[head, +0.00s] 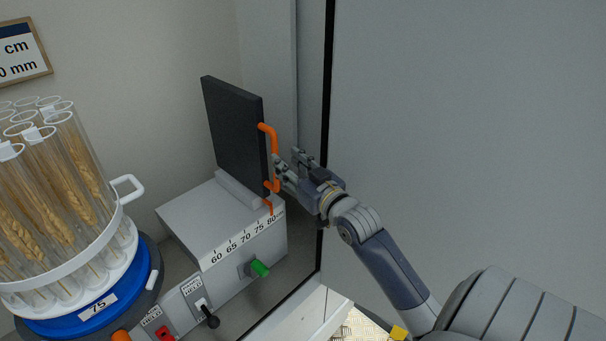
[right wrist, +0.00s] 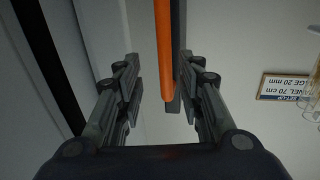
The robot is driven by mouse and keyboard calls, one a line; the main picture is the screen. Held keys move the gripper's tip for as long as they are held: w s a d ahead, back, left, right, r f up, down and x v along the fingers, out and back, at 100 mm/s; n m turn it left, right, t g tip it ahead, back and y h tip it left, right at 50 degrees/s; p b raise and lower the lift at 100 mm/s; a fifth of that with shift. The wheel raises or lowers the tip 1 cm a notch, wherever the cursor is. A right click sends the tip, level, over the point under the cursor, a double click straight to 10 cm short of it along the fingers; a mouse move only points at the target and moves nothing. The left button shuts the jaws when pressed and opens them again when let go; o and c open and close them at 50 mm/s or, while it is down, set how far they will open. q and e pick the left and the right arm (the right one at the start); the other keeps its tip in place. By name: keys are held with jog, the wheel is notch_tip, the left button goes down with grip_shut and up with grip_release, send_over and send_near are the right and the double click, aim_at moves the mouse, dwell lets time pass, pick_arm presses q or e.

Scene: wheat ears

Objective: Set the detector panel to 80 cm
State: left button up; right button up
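The detector panel (head: 235,125) is a dark upright plate on a white base with a cm scale (head: 245,237) from 60 to 80. Its small orange pointer (head: 268,206) stands at about the 80 mark, at the right end. An orange handle (head: 274,140) is on the panel's right edge. My right gripper (head: 287,158) is open beside the handle. In the right wrist view the handle (right wrist: 164,60) shows between the spread fingers (right wrist: 158,88), with gaps on both sides; I see no grip on it. My left gripper is not in view.
A carousel of glass tubes with wheat ears (head: 60,200), marked 75, stands at left. A green knob (head: 260,268), a black lever (head: 208,316) and a red switch (head: 166,335) are on the front. A wall sign (right wrist: 288,87) appears to read panel 70 cm. A large grey panel (head: 460,120) fills the right.

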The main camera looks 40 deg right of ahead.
jog(key=s, duration=0.6)
jog(key=shift+a, duration=0.3)
jog(key=s+a+f+g+b, duration=0.1)
jog(key=s+f+g, duration=0.15)
jog(key=f, duration=1.25)
jog(key=s+a+f+g, duration=0.1)
jog(key=s+f+g, duration=0.15)
jog(key=f, duration=1.25)
jog(key=s+a+f+g+b, duration=0.15)
jog(key=f+g, duration=0.25)
jog(key=f, duration=1.1)
jog(key=s+a+f+n+g+y, duration=0.15)
jog(key=s+a+f, duration=0.25)
jog(key=s+f, duration=0.5)
jog(key=s+a+f+g, duration=0.3)
jog(key=s+a+f, duration=0.1)
jog(key=s+f, duration=0.45)
jog(key=s+a+f+n+g, duration=0.1)
jog(key=s+f, duration=0.3)
jog(key=s, duration=0.4)
jog(key=s+a+f+n+g+b, duration=0.1)
jog(key=s+a+f, duration=0.3)
jog(key=s, duration=0.5)
jog(key=shift+a+g+y, duration=0.25)
jog(key=shift+g+y, duration=0.1)
jog(key=shift+g, duration=0.3)
